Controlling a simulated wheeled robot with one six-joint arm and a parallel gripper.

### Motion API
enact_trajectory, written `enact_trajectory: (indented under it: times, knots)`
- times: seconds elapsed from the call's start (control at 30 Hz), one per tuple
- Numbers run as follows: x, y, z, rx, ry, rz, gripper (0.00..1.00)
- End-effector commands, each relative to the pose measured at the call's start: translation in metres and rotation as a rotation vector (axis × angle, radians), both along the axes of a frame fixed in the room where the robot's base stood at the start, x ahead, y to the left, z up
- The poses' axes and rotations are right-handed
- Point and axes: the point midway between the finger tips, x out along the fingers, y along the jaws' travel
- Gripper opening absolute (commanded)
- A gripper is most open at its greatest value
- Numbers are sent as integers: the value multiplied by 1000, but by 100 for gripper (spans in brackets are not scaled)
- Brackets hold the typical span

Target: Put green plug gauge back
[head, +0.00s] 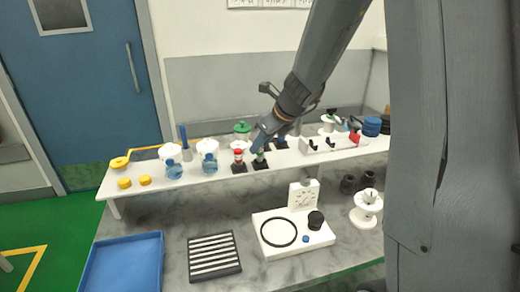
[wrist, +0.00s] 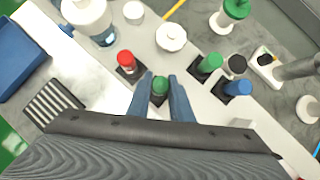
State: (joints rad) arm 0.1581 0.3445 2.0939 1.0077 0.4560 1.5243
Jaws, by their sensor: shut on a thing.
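The green plug gauge (wrist: 160,85) is between the two fingers of my gripper (wrist: 162,92), which is shut on it. In the head view my gripper (head: 260,142) reaches down to the white shelf, and the green gauge (head: 260,157) shows below the fingers over a black square base (head: 261,166). I cannot tell whether the gauge is fully seated in that base. A red plug gauge (wrist: 125,59) stands in its own black base just to the left; it also shows in the head view (head: 238,157). Another green-topped gauge (wrist: 210,63) stands to the right in the wrist view.
A black-topped piece (wrist: 237,65) and a blue-topped gauge (wrist: 240,87) stand close on the right. White-lidded jars (head: 208,152) are left on the shelf. Below are a blue tray (head: 122,265), a striped rack (head: 214,256) and a dial gauge stand (head: 303,197).

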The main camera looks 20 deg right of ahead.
Motion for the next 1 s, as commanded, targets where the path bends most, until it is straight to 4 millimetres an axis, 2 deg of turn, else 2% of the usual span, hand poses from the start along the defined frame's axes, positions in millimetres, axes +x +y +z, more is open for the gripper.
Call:
enact_trajectory:
  times: [0.1, 0.5, 0.53, 0.63, 1.0]
  knots:
    - [0, -1, -13, 0, 1, -3, 0]
    - [0, -2, -17, 0, 0, -3, 0]
    - [0, -2, -17, 0, 0, -3, 23]
    - [0, -2, -17, 0, 0, -3, 38]
    - [0, -2, -13, 0, 0, -3, 38]
